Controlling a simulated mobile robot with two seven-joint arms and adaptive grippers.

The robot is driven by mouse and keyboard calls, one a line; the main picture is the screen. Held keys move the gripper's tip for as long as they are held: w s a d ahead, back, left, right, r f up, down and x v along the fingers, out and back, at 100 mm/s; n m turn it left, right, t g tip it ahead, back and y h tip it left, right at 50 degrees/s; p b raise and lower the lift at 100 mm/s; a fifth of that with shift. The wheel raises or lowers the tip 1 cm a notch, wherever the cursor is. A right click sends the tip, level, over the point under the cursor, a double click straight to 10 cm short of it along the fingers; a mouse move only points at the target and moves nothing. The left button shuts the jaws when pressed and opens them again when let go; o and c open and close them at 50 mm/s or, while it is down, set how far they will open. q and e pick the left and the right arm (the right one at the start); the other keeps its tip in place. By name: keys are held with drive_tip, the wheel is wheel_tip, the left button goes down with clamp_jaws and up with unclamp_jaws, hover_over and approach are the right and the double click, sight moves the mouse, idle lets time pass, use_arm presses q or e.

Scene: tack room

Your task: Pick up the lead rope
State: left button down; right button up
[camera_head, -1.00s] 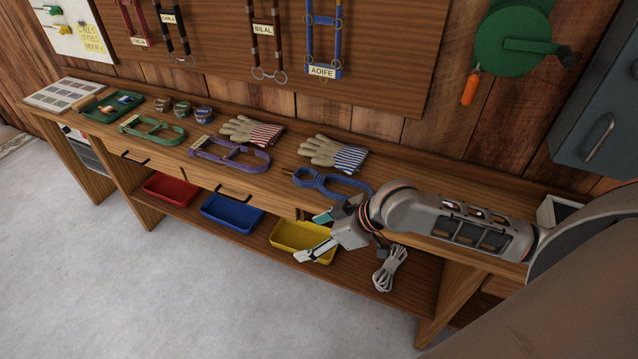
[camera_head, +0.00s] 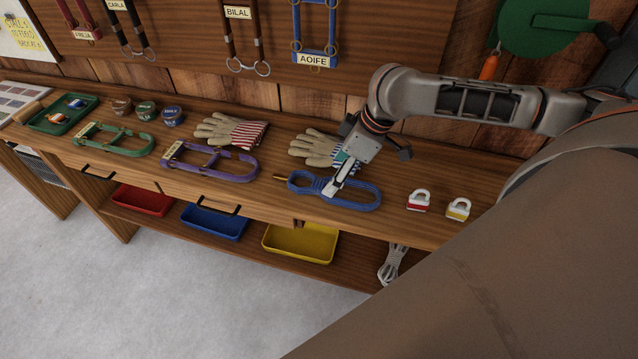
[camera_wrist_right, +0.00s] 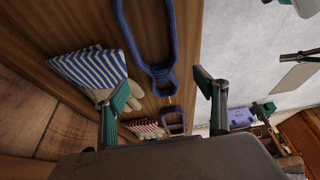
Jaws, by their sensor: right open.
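The blue coiled rope (camera_head: 355,197), with a wrapped neck and a brass-coloured end, lies on the wooden bench. It fits the lead rope. My right gripper (camera_head: 336,176) is open above the middle of it, fingers pointing down towards the bench front. In the right wrist view the rope (camera_wrist_right: 165,77) lies beyond the open fingers (camera_wrist_right: 160,108), with nothing between them. I cannot tell whether a finger touches it. The gripper partly covers the rope in the head view.
Striped gloves (camera_head: 316,148) lie right behind the rope. A purple halter (camera_head: 208,166) lies to the left. A yellow tray (camera_head: 300,243) and pale coiled cord (camera_head: 393,262) are on the lower shelf.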

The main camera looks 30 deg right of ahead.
sight(322, 184)
drive_tip(key=shift+x, duration=0.8)
drive_tip(key=x, duration=0.1)
drive_tip(key=b+x, duration=0.1)
drive_tip(key=x, duration=0.1)
drive_tip(key=shift+w+a+f+b, duration=0.15)
drive_tip(key=shift+w+a+b, duration=0.2)
drive_tip(key=shift+w+f, duration=0.15)
drive_tip(key=shift+f, duration=0.1)
drive_tip(key=shift+r, duration=0.1)
drive_tip(key=shift+c, duration=1.1)
drive_tip(key=c, duration=1.2)
use_arm(q)
drive_tip(key=shift+w+a+f, duration=0.25)
drive_tip(key=shift+w, duration=0.4)
